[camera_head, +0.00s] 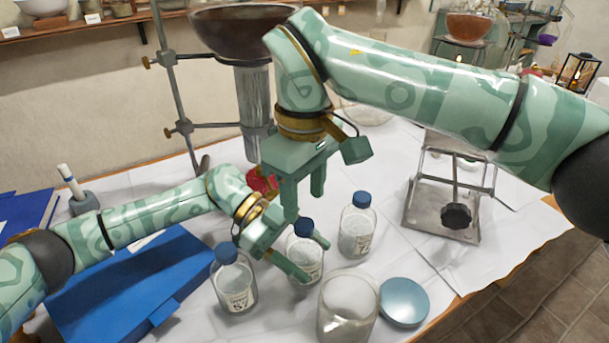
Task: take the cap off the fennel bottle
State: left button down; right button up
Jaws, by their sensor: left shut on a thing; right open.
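Three clear bottles with blue caps and white labels stand upright on the white-covered table: a left one (235,286), a middle one (308,266) and a right one (356,234). The label words are too small to read, so I cannot tell which is fennel. My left gripper (307,257) is shut around the body of the middle bottle, one finger on its near side. The middle bottle's blue cap (303,227) is on. My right gripper (304,206) is open and empty, fingers pointing down, just above and behind that cap.
An open glass jar (347,312) and a round blue-grey lid (404,301) are at the front. A blue folder (125,290) lies left. A metal jack stand (447,205) is at the right. A clamp stand (178,90) with a dark bowl (240,32) rises behind my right gripper.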

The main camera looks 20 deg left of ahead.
aim_at(305, 223)
notch_tip(305, 223, down, 5)
jog(key=shift+f, duration=0.1)
jog(key=shift+c, duration=0.4)
jog(key=c, duration=0.9)
grip_shut()
